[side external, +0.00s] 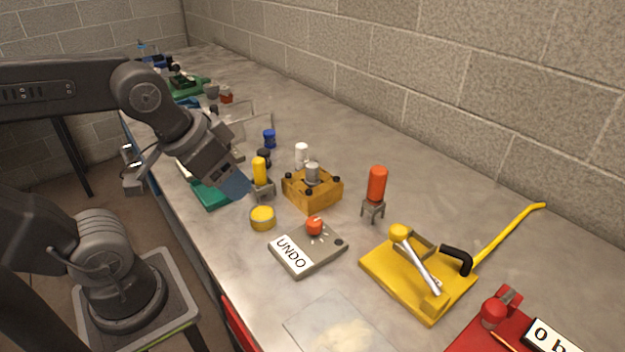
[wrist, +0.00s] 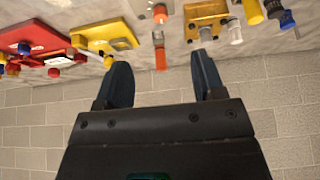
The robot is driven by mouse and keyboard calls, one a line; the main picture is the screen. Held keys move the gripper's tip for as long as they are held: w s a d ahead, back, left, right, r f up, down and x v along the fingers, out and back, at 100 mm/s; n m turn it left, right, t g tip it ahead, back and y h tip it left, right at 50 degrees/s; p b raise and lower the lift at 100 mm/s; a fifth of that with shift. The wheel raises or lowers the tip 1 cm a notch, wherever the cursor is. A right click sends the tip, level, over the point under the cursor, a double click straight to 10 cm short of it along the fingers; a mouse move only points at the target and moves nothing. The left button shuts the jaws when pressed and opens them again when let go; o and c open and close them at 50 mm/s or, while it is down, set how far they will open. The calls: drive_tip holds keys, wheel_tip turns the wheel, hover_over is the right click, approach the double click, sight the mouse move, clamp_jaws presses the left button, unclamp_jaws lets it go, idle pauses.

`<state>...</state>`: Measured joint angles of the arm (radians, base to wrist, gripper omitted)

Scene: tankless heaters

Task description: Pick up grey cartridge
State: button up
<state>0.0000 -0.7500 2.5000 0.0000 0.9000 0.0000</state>
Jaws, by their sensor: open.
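The grey cartridge (side external: 312,172) is a short upright cylinder seated in the top of a wooden block (side external: 310,192) with black knobs. In the wrist view, which is upside down, the grey cartridge (wrist: 205,33) sticks out of the wooden block (wrist: 204,10), close by the tip of the right-hand finger. My gripper (side external: 238,184) is open and empty in the side view, left of the block and apart from the cartridge.
A yellow cylinder on a stand (side external: 260,170) stands between my gripper and the block. A white cylinder (side external: 302,153) is behind the block. A red cylinder on a stand (side external: 377,185), the UNDO box (side external: 325,252) and a yellow lever press (side external: 385,275) lie to the right and front.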

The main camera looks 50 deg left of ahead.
drive_tip(key=w+a+r+n+g+y, duration=0.1)
drive_tip(key=w+a+n, duration=0.25)
drive_tip(key=w, duration=0.55)
drive_tip(key=n+g+y, duration=0.1)
drive_tip(key=n+y, duration=0.1)
drive_tip(key=n, duration=0.4)
approach(312, 165)
drive_tip(key=shift+m, duration=0.25)
drive_tip(key=x, duration=0.5)
drive_tip(key=shift+w+d+f, duration=0.2)
drive_tip(key=shift+w+f, duration=0.1)
drive_tip(key=shift+s+a+x, duration=0.1)
drive_tip(key=shift+s+x, duration=0.05)
drive_tip(key=shift+x, duration=1.2)
drive_tip(key=shift+s+a+x, duration=0.1)
drive_tip(key=shift+a+x, duration=0.05)
drive_tip(key=shift+x, duration=1.2)
drive_tip(key=c, duration=1)
drive_tip(key=shift+r, duration=0.1)
